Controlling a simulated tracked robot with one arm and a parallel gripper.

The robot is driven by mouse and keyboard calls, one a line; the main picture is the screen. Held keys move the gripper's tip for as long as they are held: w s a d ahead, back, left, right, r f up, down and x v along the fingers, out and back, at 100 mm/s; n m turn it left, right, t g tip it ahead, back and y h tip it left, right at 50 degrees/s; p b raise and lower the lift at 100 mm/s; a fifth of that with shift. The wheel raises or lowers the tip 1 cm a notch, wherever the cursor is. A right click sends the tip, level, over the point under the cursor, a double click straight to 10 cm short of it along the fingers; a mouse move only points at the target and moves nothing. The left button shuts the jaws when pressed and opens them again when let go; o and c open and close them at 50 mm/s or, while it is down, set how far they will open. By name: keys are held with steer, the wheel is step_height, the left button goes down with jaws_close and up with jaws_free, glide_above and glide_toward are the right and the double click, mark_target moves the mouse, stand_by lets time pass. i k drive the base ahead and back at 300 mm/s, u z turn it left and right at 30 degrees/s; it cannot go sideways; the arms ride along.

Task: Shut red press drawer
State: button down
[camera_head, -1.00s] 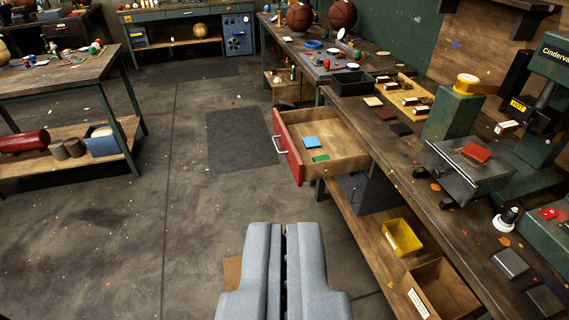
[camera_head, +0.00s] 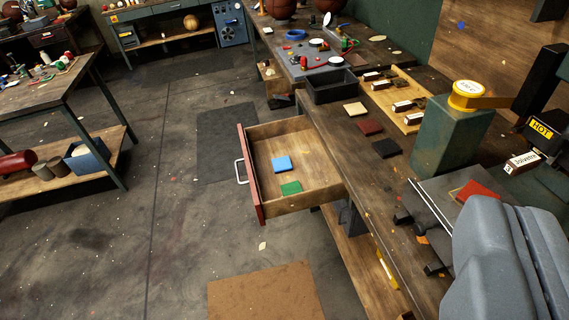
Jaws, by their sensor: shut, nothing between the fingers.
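The red-fronted drawer (camera_head: 252,174) stands pulled out from under the workbench, its front facing left. A metal handle (camera_head: 241,169) is on the red front. My gripper (camera_head: 508,240) is at the lower right, shut and empty, over the bench side near the press. It is to the right of the drawer and apart from it. Part of my gripper runs out of the picture.
The workbench (camera_head: 362,190) runs along the right, with a black tray (camera_head: 333,87), leather squares and the green press (camera_head: 452,138) on it. A brown mat (camera_head: 266,292) lies on the floor in front. The floor (camera_head: 190,235) left of the drawer is clear.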

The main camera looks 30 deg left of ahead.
mark_target(295, 138)
steer(key=u, duration=0.2)
steer(key=i, duration=1.1)
steer(key=u, duration=0.8)
steer(key=i, duration=0.3)
steer(key=u, duration=0.3)
